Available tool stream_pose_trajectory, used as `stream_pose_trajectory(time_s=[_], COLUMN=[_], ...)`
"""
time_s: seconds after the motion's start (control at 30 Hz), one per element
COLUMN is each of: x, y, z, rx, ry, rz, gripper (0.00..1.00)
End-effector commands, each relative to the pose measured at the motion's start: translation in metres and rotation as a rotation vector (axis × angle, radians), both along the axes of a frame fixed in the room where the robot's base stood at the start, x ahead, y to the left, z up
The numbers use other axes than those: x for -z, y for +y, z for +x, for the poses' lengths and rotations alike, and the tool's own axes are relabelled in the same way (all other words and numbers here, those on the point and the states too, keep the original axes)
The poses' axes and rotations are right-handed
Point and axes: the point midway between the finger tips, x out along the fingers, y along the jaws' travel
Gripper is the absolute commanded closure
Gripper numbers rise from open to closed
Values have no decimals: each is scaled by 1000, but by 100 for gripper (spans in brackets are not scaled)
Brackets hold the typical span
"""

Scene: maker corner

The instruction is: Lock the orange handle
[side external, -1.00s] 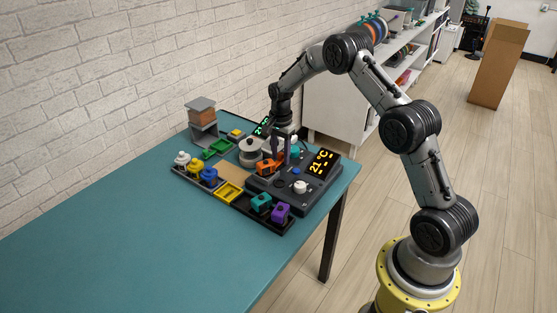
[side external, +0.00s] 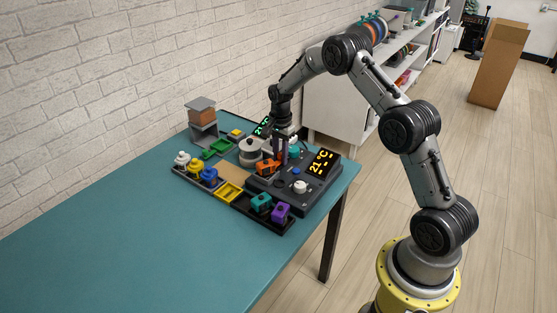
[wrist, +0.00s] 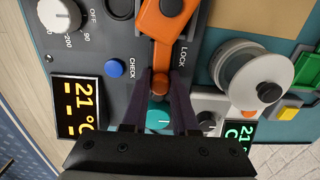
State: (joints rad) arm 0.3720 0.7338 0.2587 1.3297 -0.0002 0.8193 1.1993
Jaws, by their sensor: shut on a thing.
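The orange handle (side external: 265,168) is on the dark panel on the table. In the wrist view the handle (wrist: 160,48) runs from a wide pivot end at the top to a rounded tip beside the word LOCK. My gripper (side external: 281,158) points down at the panel. In the wrist view my gripper (wrist: 161,85) has its two dark fingers on either side of the handle's rounded tip, shut on it. The fingers hide part of the panel around the tip.
A teal knob (wrist: 158,118), a blue button (wrist: 114,68) and a white dial (wrist: 58,14) are on the panel. A display (side external: 322,163) reads 21 °C. A grey spool (side external: 250,152) stands beside the panel. The front left of the table (side external: 120,235) is clear.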

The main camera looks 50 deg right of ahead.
Motion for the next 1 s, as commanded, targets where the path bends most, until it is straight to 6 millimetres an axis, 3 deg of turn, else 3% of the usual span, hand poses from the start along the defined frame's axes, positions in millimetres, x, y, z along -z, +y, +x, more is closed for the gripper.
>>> stream_pose_trajectory(time_s=[1.0], x=[0], y=[26], z=[0], rx=[-1], ry=[0], rz=[1], gripper=[100])
